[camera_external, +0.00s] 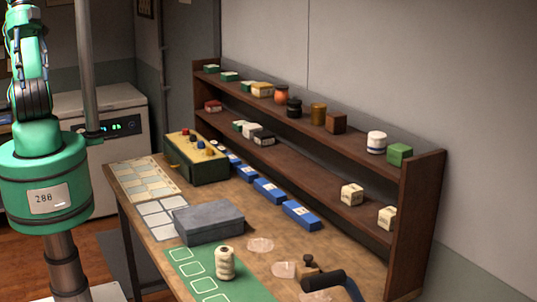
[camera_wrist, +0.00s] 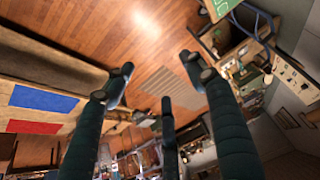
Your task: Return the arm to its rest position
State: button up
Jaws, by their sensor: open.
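My gripper (camera_wrist: 158,72) shows in the wrist view with its dark fingers spread wide apart. It is open and nothing is between the fingers. Behind the fingertips are a wooden floor (camera_wrist: 110,25) and furniture, seen at a tilt. In the external view my green arm stands upright at the left edge. Its upper part and my gripper are outside that picture.
A workbench (camera_external: 262,222) holds a grey box (camera_external: 208,222), a spool (camera_external: 225,263), a green mat (camera_external: 190,262), blue boxes (camera_external: 268,190) and a control box (camera_external: 195,160). A two-tier shelf (camera_external: 325,178) with small goods stands at its back. A white cabinet (camera_external: 122,150) stands behind my arm.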

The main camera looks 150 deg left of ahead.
jog(key=shift+f, duration=0.1)
notch_tip(320, 180, down, 15)
jog(key=b, duration=1.5)
jog(key=shift+f, duration=0.2)
